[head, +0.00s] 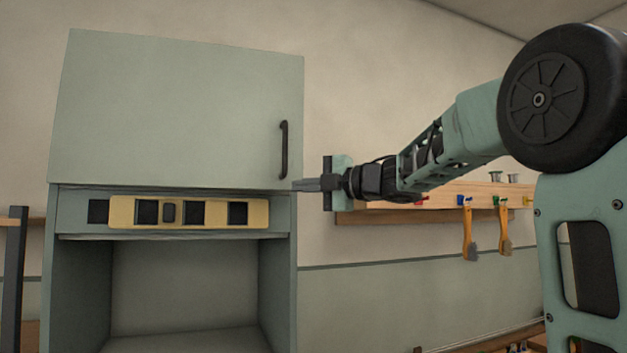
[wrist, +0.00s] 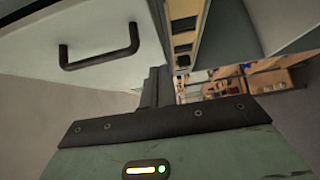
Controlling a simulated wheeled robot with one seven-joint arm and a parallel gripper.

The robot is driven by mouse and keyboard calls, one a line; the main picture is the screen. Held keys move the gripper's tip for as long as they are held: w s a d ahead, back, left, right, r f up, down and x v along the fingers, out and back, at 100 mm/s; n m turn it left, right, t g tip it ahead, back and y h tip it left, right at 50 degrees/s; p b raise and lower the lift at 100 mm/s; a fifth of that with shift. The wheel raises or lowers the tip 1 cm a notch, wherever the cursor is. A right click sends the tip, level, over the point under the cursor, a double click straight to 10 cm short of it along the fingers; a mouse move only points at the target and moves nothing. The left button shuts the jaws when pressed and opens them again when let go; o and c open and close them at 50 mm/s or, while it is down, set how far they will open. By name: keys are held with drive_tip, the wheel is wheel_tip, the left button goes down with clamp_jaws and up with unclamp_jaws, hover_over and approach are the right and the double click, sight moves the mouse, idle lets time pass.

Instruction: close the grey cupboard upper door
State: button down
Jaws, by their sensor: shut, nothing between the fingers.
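The grey cupboard (head: 62,215) stands at the left in the head view. Its upper door (head: 180,110) is a flat grey-green panel that covers the upper part; how far it stands out from the body is hard to tell. A dark bar handle (head: 284,150) is near the door's right edge. The door (wrist: 95,85) and handle (wrist: 98,47) also show at upper left in the wrist view. My gripper (head: 296,185) is shut and empty, its fingertips by the door's lower right corner. I cannot tell whether they touch it. The fingertips (wrist: 158,80) show in the wrist view beside the door.
A yellow bar with dark windows (head: 188,213) lies on the shelf just below the door. The compartment under it (head: 190,285) is open and looks empty. A wooden rack (head: 440,200) with hanging tools is on the wall to the right.

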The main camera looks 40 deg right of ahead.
sight(270, 188)
drive_tip(key=w+p, duration=0.1)
drive_tip(key=w, duration=0.1)
drive_tip(key=w+p, duration=0.1)
drive_tip(key=w, duration=0.1)
drive_tip(key=w+p, duration=0.1)
drive_tip(key=w, duration=0.2)
drive_tip(key=shift+a+r, duration=0.15)
drive_tip(key=shift+a, duration=0.25)
drive_tip(key=shift+w+d+p, duration=0.15)
drive_tip(key=shift+w+p, duration=0.2)
drive_tip(key=shift+w, duration=0.2)
drive_tip(key=shift+w, duration=0.1)
